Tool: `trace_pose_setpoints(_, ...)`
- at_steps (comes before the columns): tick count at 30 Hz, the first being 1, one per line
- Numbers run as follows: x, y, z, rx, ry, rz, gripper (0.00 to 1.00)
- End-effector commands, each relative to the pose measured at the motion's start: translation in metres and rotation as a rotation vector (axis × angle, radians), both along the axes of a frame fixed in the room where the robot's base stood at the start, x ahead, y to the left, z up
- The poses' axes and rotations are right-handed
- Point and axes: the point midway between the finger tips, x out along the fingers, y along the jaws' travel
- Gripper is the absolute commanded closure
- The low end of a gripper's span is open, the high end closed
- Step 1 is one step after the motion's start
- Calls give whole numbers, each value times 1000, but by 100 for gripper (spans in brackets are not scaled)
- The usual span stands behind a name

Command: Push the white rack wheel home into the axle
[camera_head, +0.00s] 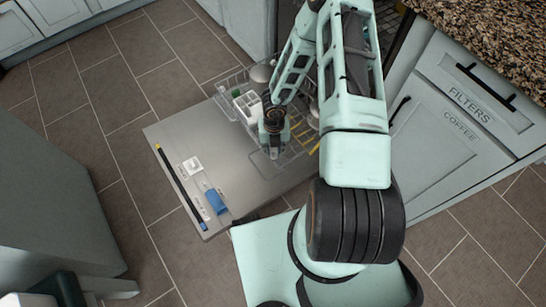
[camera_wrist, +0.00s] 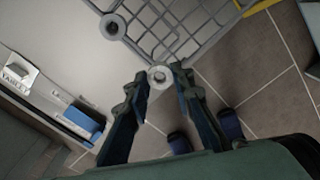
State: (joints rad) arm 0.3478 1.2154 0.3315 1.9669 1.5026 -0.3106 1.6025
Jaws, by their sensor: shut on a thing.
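In the wrist view, the white rack wheel (camera_wrist: 160,76) is a small pale ring with a darker centre. My gripper (camera_wrist: 162,75) has one finger on each side of it and is shut on it. The wheel is at the near corner of the grey wire rack (camera_wrist: 178,37). The axle is hidden, and I cannot tell how far the wheel sits on it. Another pale wheel (camera_wrist: 113,26) is on the rack's left side. In the head view, my gripper (camera_head: 272,152) points down at the rack's near edge; the held wheel is hidden there.
The open dishwasher door (camera_head: 165,135) lies flat below the rack. On its left are a dark strip (camera_head: 180,185), a small white box (camera_head: 192,165) and a blue piece (camera_head: 215,200). A cabinet (camera_head: 455,130) stands at right. Tiled floor (camera_head: 110,75) is clear at left.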

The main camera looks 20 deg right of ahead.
Motion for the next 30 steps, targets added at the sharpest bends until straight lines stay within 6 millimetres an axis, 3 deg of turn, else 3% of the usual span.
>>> trace_pose_setpoints(29, 0, 0, -21, 0, 0, 1, 100)
trace_pose_setpoints(30, 0, 0, -21, 0, 0, 1, 77)
